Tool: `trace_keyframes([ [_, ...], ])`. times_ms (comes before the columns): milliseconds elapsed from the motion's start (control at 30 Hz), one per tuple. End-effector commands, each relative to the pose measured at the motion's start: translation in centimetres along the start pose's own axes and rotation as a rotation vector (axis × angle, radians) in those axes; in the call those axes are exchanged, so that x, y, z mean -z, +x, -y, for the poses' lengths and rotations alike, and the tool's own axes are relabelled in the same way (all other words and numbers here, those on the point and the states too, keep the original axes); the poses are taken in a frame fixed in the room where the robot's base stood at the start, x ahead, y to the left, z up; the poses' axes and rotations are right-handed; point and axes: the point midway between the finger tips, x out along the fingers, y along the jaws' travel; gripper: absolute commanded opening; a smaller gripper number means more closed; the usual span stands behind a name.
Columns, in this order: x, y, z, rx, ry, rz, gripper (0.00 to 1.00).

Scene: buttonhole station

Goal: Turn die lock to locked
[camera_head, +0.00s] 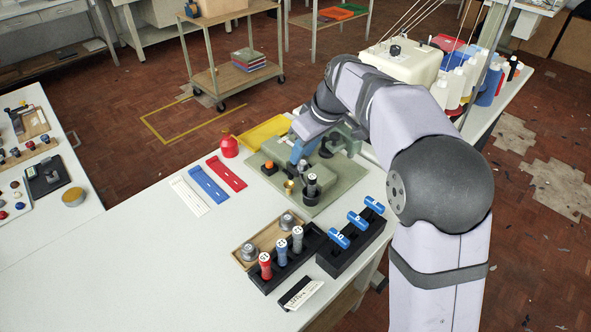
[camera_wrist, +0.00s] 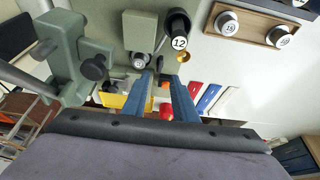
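The green buttonhole press (camera_head: 340,187) stands on the table, with a brass cup (camera_head: 289,187), an orange button (camera_head: 268,165) and a black holder with a silver top (camera_head: 311,181) on its base. In the wrist view, the press body (camera_wrist: 80,58) with a dark knob (camera_wrist: 94,67) is at left, and a holder marked 12 (camera_wrist: 178,42) is at upper middle. A small silver-capped part (camera_wrist: 139,59) is just left of my fingertips. I cannot tell which part is the die lock. My gripper (camera_head: 300,153) is low over the press; its blue fingers (camera_wrist: 161,76) show a narrow gap.
In front of the press are a black rack (camera_head: 277,279) with red, blue and grey handled tools, and a second rack (camera_head: 345,262) with blue-topped tools.

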Motion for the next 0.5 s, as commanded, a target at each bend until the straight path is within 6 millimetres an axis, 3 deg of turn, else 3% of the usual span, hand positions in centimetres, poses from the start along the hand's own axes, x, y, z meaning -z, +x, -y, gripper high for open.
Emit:
trace_keyframes([
  [233,0.0,1.0,0.0,0.002,0.001,0.003,0.26],
  [500,-0.1,4.3,0.0,0.001,0.002,0.004,0.26],
])
